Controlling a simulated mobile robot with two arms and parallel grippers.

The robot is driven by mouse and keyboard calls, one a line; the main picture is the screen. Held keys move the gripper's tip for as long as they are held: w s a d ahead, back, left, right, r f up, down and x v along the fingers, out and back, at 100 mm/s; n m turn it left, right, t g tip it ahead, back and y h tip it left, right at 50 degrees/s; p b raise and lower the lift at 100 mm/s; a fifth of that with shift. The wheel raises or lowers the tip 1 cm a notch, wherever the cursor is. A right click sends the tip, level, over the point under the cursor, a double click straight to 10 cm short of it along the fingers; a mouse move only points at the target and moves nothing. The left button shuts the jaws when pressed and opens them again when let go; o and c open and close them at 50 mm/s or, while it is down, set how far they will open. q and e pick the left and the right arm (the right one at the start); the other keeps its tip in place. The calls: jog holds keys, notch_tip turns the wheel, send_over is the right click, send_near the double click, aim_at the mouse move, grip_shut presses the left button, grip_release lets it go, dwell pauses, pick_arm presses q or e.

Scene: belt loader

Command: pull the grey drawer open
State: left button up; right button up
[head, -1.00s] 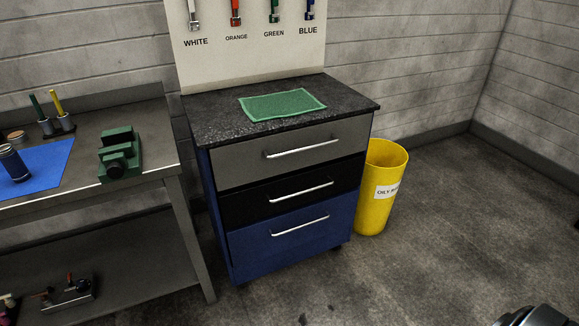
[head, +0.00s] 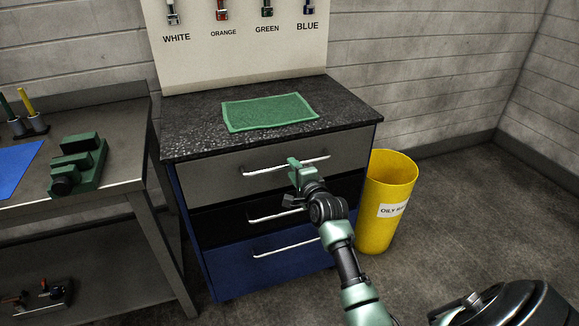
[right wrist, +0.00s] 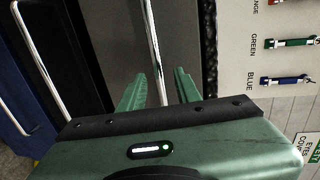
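The grey drawer (head: 215,176) is the top one in the cabinet, and its front sits flush, shut. Its pale bar handle (head: 265,170) runs across the front. My right gripper (head: 294,164) is at this handle, right of its middle. In the right wrist view the two green fingers (right wrist: 158,78) stand apart, and the handle (right wrist: 153,40) shows in the gap between them. The fingers do not look closed on the bar. Whether a finger touches it I cannot tell. My left gripper is not in view.
A black drawer (head: 220,224) and a blue drawer (head: 230,268) sit below, each with a bar handle. A green cloth (head: 268,112) lies on the cabinet top. A yellow bin (head: 385,210) stands right of the cabinet, a workbench (head: 120,200) left. Floor in front is open.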

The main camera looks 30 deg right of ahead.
jog(key=shift+x, duration=1.85)
jog(key=shift+f, duration=0.1)
grip_shut()
